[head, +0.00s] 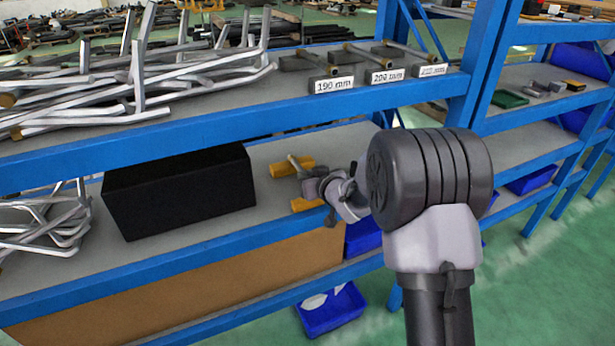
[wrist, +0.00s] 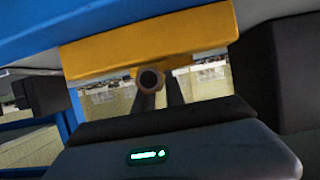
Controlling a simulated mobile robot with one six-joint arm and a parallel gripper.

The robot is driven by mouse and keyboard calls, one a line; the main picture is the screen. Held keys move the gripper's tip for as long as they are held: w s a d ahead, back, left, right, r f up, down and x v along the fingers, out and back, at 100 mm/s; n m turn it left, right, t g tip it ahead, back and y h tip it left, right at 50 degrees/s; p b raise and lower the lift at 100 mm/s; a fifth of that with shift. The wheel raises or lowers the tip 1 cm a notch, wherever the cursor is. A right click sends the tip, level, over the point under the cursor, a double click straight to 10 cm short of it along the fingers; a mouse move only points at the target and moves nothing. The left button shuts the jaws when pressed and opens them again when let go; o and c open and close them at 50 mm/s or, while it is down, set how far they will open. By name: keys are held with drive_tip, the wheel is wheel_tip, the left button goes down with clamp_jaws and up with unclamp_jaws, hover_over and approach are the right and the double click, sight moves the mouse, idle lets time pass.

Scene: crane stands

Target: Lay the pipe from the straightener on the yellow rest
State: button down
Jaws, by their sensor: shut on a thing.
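The yellow rest shows in the head view as a far yellow block (head: 291,167) and a near yellow block (head: 307,204) on the middle shelf. In the wrist view a yellow block (wrist: 95,60) spans the top, just past the fingers. My gripper (head: 303,174) reaches in from the right, between the two blocks. It is shut on the pipe (head: 293,160), a short thin piece whose round hollow end (wrist: 150,79) faces the wrist camera by the dark fingers. I cannot tell whether the pipe touches the rest. I cannot identify the straightener for sure.
A large black box (head: 180,190) stands left of the rest on the shelf. The upper shelf's blue beam (head: 240,115) runs above my gripper. Bent metal tubes (head: 130,90) lie heaped on the upper shelf. A blue upright (head: 477,65) stands behind my arm.

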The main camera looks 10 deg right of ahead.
drive_tip(key=c, duration=1.3)
unclamp_jaws()
drive_tip(key=p+v, duration=0.4)
drive_tip(key=v, duration=1.3)
drive_tip(key=shift+s+p, duration=0.2)
drive_tip(key=shift+p, duration=0.15)
drive_tip(key=shift+d+r, duration=0.1)
drive_tip(key=shift+r, duration=0.05)
drive_tip(key=s+d+r+m+g+h, duration=0.2)
drive_tip(key=s+d+r+m+h, duration=0.3)
drive_tip(key=s+r, duration=0.25)
drive_tip(key=s+a+m+g+y, duration=0.1)
drive_tip(key=s+a, duration=0.2)
drive_tip(key=s, duration=0.4)
drive_tip(key=s+a+m+g+y, duration=0.1)
drive_tip(key=s+a+g, duration=0.1)
drive_tip(key=s, duration=0.6)
drive_tip(key=s+a+g+y, duration=0.1)
drive_tip(key=s+a+g, duration=0.1)
drive_tip(key=s+a, duration=0.2)
drive_tip(key=shift+s+r+m, duration=0.2)
drive_tip(key=shift+s, duration=0.65)
drive_tip(key=shift+s+r+m, duration=0.2)
drive_tip(key=shift+s, duration=0.7)
